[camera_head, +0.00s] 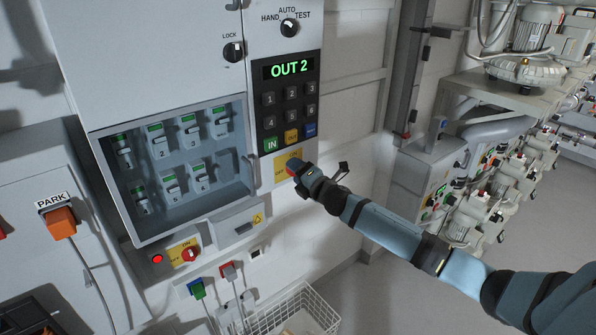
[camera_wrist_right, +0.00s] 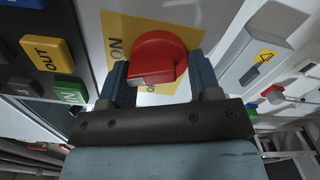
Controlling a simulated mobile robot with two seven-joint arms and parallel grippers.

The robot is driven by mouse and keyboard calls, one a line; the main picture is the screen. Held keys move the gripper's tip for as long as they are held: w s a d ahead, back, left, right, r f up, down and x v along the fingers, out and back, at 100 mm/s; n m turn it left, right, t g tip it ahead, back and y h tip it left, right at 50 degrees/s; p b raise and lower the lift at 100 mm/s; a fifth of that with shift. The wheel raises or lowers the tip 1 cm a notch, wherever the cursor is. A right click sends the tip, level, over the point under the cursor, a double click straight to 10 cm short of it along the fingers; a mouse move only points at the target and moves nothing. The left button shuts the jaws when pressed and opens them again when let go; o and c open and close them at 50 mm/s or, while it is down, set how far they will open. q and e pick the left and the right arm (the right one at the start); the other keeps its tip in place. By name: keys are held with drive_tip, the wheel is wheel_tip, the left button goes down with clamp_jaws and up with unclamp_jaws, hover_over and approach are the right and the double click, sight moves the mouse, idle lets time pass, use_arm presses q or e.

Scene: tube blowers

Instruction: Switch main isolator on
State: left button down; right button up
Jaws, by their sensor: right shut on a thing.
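The main isolator is a red rotary knob (camera_wrist_right: 160,55) on a yellow plate (camera_head: 284,165) marked ON, below the keypad in the head view. In the right wrist view, the knob sits between both fingers of my right gripper (camera_wrist_right: 160,78), which is shut on its grip. In the head view, my right gripper (camera_head: 301,178) reaches the plate from the lower right and covers most of the knob. An ON label shows on the plate left of the knob in the wrist view. I cannot tell which position the knob points to. My left gripper is not in view.
A keypad panel (camera_head: 286,118) reading OUT 2 is just above. A windowed breaker box (camera_head: 240,158) is to the left. Below it are a smaller red switch (camera_head: 190,254), plugs (camera_head: 197,288) and a wire basket (camera_head: 290,312). Pumps and pipework stand at the right.

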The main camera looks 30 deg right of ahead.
drive_tip(key=shift+r+m+p, duration=0.2)
drive_tip(key=shift+m+p, duration=0.3)
drive_tip(key=shift+m, duration=1.7)
drive_tip(key=o, duration=0.9)
drive_tip(key=shift+s+f, duration=0.1)
drive_tip(key=shift+s, duration=0.05)
drive_tip(key=shift+s+d+b, duration=0.15)
drive_tip(key=shift+s+b, duration=0.3)
drive_tip(key=shift+s, duration=1.8)
drive_tip(key=shift+s+d+b, duration=0.2)
drive_tip(key=shift+s+b, duration=0.3)
drive_tip(key=shift+s, duration=1.75)
drive_tip(key=shift+s+d+b, duration=0.15)
drive_tip(key=shift+s+b, duration=0.3)
drive_tip(key=shift+s, duration=1.8)
